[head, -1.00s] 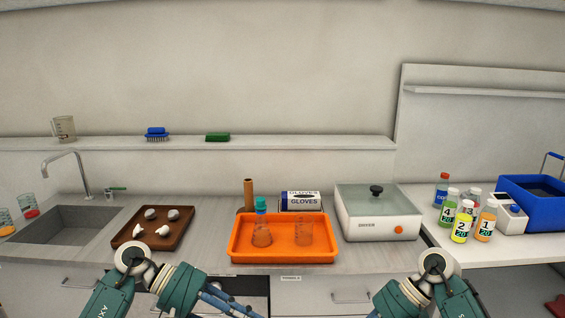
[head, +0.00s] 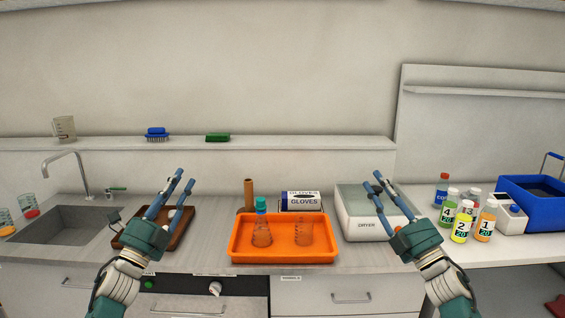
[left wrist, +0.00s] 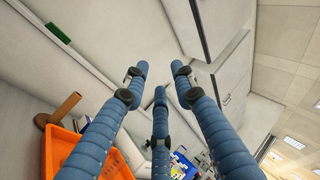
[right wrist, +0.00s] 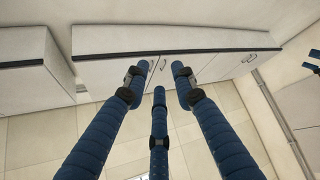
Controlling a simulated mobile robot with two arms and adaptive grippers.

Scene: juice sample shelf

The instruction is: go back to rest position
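My left gripper (head: 176,185) is raised in front of the brown tray (head: 187,240) at the left, its fingers pointing up, apart and empty. In the left wrist view its blue fingers (left wrist: 157,75) are spread with nothing between them. My right gripper (head: 377,187) is raised in front of the white dryer (head: 360,228), partly covering it. In the right wrist view its fingers (right wrist: 159,75) are also spread and empty. Both grippers appear clear of the objects behind them.
An orange tray (head: 285,257) holds a flask with a teal cap (head: 261,230) and a beaker (head: 303,232). Several numbered bottles, such as the yellow one (head: 461,228), stand at the right near a blue bin (head: 530,211). A sink (head: 65,225) is at the left.

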